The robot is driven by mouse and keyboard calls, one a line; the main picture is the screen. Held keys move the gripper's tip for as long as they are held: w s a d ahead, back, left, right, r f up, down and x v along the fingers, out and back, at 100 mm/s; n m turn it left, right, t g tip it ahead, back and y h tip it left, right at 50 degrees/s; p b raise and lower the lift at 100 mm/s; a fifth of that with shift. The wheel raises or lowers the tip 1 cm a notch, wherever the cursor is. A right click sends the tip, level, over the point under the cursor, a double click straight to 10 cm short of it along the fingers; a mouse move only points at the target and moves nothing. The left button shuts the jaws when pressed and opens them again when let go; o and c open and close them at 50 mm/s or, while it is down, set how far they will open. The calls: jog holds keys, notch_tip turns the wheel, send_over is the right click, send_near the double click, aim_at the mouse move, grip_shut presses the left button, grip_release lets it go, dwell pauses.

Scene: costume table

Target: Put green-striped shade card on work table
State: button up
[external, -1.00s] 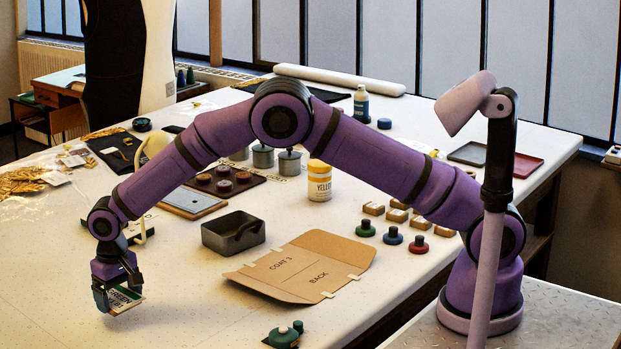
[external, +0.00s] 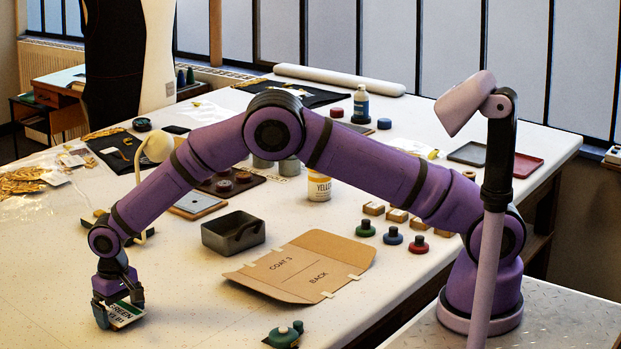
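The green-striped shade card (external: 126,314) is a small white card with a green band and printed lettering, at the lower left of the external view. My gripper (external: 118,312) is shut on it, with a dark finger on each side. The card is tilted and sits at or just above the table top; I cannot tell whether it touches. The work table (external: 190,310) is white and speckled, and its surface around the card is bare. The fingers hide part of the card.
A grey open bin (external: 233,235) and a cardboard folder (external: 303,266) lie to the right of my gripper. A green round-topped item (external: 283,337) is at the front edge. A cream lamp (external: 155,150) stands behind my arm. The table's front left is clear.

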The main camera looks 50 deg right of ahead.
aim_at(120, 312)
notch_tip(120, 312, up, 12)
jog(key=shift+r, duration=0.15)
dwell(0.4)
jog(key=s+d+r+t, duration=0.1)
jog(key=s+d+r, duration=0.2)
jog(key=d+r, duration=0.7)
jog(key=s+d+r+t, duration=0.1)
jog(key=s+d+r, duration=0.1)
jog(key=d+r, duration=0.8)
jog(key=s+d+r+y, duration=0.1)
jog(key=s+d+r, duration=0.7)
jog(key=s+d, duration=0.45)
jog(key=s+d+f+t, duration=0.1)
jog(key=s+d, duration=0.3)
jog(key=s, duration=0.4)
jog(key=s+d+f+t, duration=0.1)
jog(key=s+d, duration=0.3)
jog(key=s, duration=0.3)
jog(key=s+d+f+t+h, duration=0.1)
jog(key=s+d, duration=0.4)
jog(key=s, duration=0.3)
jog(key=shift+s+f, duration=0.25)
jog(key=shift+s, duration=0.05)
